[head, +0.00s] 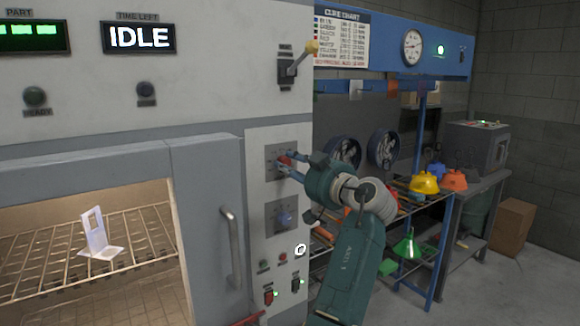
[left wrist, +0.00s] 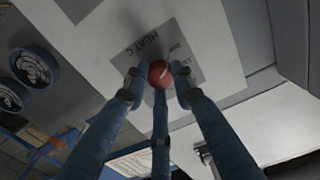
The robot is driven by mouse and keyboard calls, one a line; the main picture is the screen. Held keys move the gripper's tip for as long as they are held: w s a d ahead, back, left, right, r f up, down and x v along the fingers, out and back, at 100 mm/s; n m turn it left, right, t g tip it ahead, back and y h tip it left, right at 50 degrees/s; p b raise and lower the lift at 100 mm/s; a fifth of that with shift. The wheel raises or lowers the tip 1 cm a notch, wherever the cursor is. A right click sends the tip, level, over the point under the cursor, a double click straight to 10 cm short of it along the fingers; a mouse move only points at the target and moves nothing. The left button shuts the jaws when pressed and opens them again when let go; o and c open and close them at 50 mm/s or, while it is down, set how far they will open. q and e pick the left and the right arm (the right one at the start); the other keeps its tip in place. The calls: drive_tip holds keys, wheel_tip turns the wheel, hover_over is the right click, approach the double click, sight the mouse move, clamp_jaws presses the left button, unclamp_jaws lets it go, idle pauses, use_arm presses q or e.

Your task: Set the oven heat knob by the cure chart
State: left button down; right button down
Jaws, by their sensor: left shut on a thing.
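The oven's heat knob (head: 284,160) is red and sits on a grey plate on the oven's white control panel. In the left wrist view, the red knob (left wrist: 159,73) has a pale pointer line, and the plate behind it reads "HEAT C". My left gripper (head: 287,165) is shut on this knob, and its blue fingers (left wrist: 158,84) close around it. The fingers hide part of the dial marks. The cure chart (head: 342,40) hangs on a blue beam behind, with coloured rows too small to read surely. My right gripper is not in view.
A second, bluish knob (head: 285,218) sits below, with small buttons and switches under it. The oven display (head: 139,38) reads "IDLE". A lever (head: 300,62) stands above the panel. The oven's door handle (head: 232,240) is left of the panel. Coloured hoods (head: 425,182) stand on a rack behind my arm.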

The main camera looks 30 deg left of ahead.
use_arm(q)
drive_tip(key=shift+f, duration=0.2)
drive_tip(key=shift+f+m+p, duration=0.15)
drive_tip(key=shift+m+p, duration=0.9)
drive_tip(key=shift+m, duration=2.85)
drive_tip(key=shift+f, duration=0.1)
drive_tip(key=c, duration=1.5)
unclamp_jaws()
drive_tip(key=shift+o, duration=0.3)
drive_tip(key=shift+s+r, duration=0.1)
drive_tip(key=shift+r, duration=0.1)
drive_tip(key=shift+r, duration=0.1)
drive_tip(key=v, duration=1.2)
